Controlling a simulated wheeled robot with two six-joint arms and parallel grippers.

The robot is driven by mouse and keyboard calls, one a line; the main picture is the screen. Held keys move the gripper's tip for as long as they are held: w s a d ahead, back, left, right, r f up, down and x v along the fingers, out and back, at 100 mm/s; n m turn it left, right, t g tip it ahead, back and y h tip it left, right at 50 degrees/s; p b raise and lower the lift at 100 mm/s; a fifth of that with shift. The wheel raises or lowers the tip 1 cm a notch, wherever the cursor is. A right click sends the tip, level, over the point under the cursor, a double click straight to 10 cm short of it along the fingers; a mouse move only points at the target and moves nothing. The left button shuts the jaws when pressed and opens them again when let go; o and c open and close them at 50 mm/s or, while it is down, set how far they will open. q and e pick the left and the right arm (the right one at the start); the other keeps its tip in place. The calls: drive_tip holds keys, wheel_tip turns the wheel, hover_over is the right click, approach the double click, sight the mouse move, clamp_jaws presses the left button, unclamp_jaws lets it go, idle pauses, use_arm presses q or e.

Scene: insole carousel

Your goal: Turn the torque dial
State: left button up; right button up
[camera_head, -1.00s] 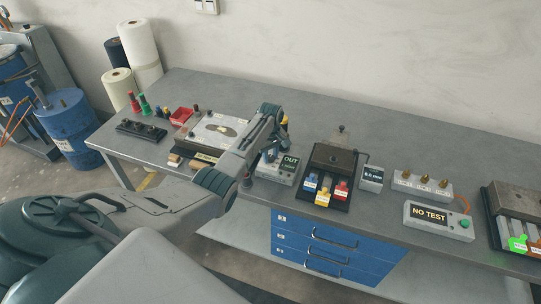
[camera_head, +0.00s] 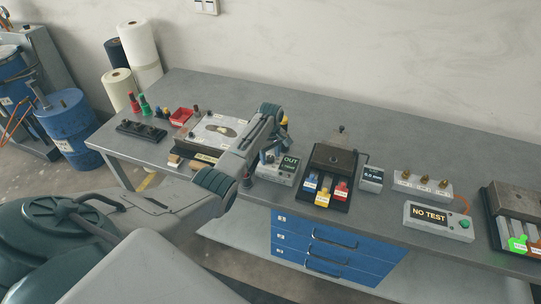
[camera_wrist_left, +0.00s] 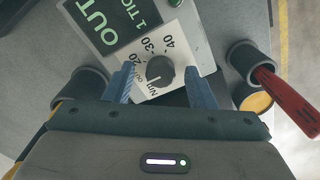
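The torque dial (camera_wrist_left: 160,71) is a dark round knob with a white pointer mark, on a white scale plate reading 20, 30 and 40 in the left wrist view. It belongs to the grey box (camera_head: 277,172) with a dark display reading "OUT" (camera_head: 290,161). My left gripper (camera_wrist_left: 160,86) is open, with one blue finger on each side of the knob and a visible gap to it on both sides. In the head view my left arm hides the dial. My right gripper is not in view.
Two dark cups (camera_wrist_left: 249,60) (camera_wrist_left: 85,84) flank the box; the right one holds a red-handled tool (camera_wrist_left: 289,102). A black tray (camera_head: 346,162) with blue, yellow and red tags stands right of the box. A "NO TEST" box (camera_head: 438,228) is farther right. The bench's back strip is clear.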

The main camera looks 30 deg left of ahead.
sight(271, 158)
use_arm(q)
wheel_tip(271, 158, up, 11)
drive_tip(key=b, duration=0.3)
idle(0.4)
drive_tip(key=shift+f, duration=0.2)
